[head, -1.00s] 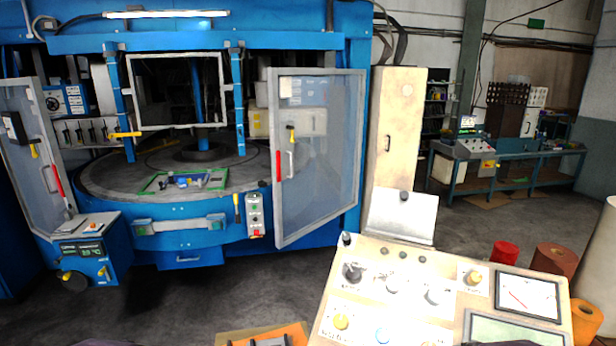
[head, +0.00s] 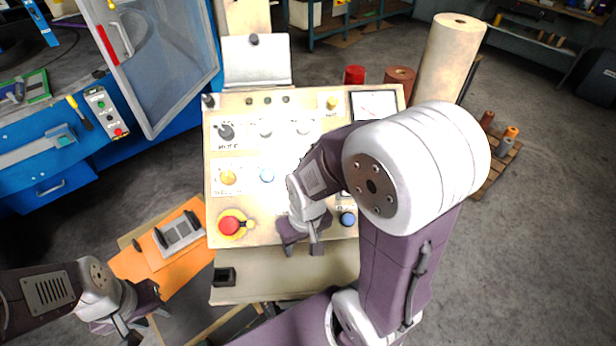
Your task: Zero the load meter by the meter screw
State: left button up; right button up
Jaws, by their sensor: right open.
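The load meter (head: 375,103) is a white dial in a dark frame at the panel's top right, with a faint red needle; its reading is too small to tell. I cannot make out the meter screw, and my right arm covers the panel just below the dial. My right gripper (head: 302,250) points down over the lower middle of the control panel (head: 291,175), below and left of the meter, open and empty. My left gripper (head: 148,327) is at the bottom left, in front of the orange board, its fingers apart with nothing seen between them.
The panel carries a yellow knob (head: 332,103) left of the meter, a red stop button (head: 230,225) and a blue button (head: 348,219). An orange board (head: 135,264) lies left of the panel. The blue machine's open door (head: 165,60) stands behind. Paper rolls (head: 451,55) stand at right.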

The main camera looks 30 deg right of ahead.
aim_at(332, 104)
jog(key=k+j+z, duration=0.1)
jog(key=z, duration=0.25)
jog(key=k+j+z, duration=0.1)
jog(key=z, duration=0.2)
jog(key=i+l+z, duration=0.1)
jog(key=i+z, duration=0.15)
jog(key=z, duration=0.2)
